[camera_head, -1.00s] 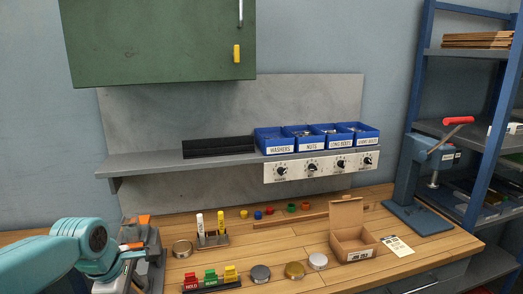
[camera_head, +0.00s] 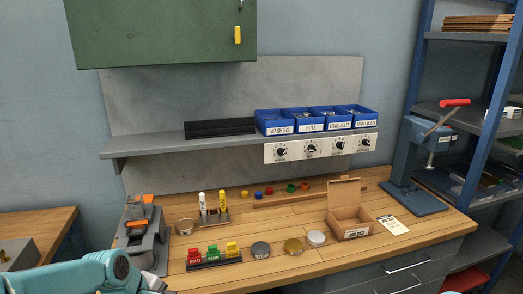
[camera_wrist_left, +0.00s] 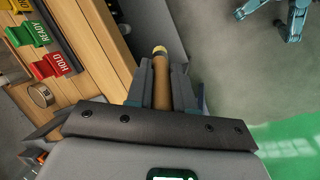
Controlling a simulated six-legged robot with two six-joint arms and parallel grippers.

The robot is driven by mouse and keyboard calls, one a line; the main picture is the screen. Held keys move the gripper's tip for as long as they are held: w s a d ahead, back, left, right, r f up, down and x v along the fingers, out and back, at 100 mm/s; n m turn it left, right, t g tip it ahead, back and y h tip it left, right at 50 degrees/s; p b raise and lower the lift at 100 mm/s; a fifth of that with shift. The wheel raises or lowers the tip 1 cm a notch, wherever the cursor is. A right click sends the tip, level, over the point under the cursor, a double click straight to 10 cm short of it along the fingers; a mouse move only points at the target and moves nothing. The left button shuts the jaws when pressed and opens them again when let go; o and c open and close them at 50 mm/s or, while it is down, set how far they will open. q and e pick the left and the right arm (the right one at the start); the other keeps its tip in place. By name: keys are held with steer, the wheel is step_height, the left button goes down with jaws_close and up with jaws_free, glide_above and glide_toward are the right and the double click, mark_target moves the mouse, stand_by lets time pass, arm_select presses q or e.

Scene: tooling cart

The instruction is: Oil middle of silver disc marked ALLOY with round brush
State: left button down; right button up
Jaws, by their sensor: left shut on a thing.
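Three discs lie in a row on the wooden bench in the head view: a dark grey-silver one (camera_head: 260,250), a brass one (camera_head: 293,246) and a pale silver one (camera_head: 316,238). Their markings are too small to read, so I cannot tell which is ALLOY. My left gripper (camera_wrist_left: 161,85) is shut on a slim brown rod-like handle with a pale yellow tip, likely the round brush (camera_wrist_left: 160,68). It is over the bench's front edge, with the floor to the right in the wrist view. In the head view only my left arm shows, at the bottom left. My right gripper is not in view.
A round tin (camera_head: 184,227) stands behind the rack of HOLD and READY blocks (camera_head: 214,260). A grey fixture with orange parts (camera_head: 143,235) is at the left end. An open cardboard box (camera_head: 350,228) and a blue press (camera_head: 415,170) stand to the right.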

arm_select(q)
steer(key=s+d+f+m+g, duration=0.1)
steer(key=m, duration=0.3)
steer(key=s+d+f+m+g, duration=0.1)
steer(key=m, duration=0.3)
steer(key=s+d+f+m+g+h, duration=0.1)
steer(key=m+g, duration=0.1)
steer(key=m, duration=0.3)
steer(key=shift+s+d, duration=0.1)
steer(key=shift+d, duration=0.1)
steer(key=shift+r, duration=0.15)
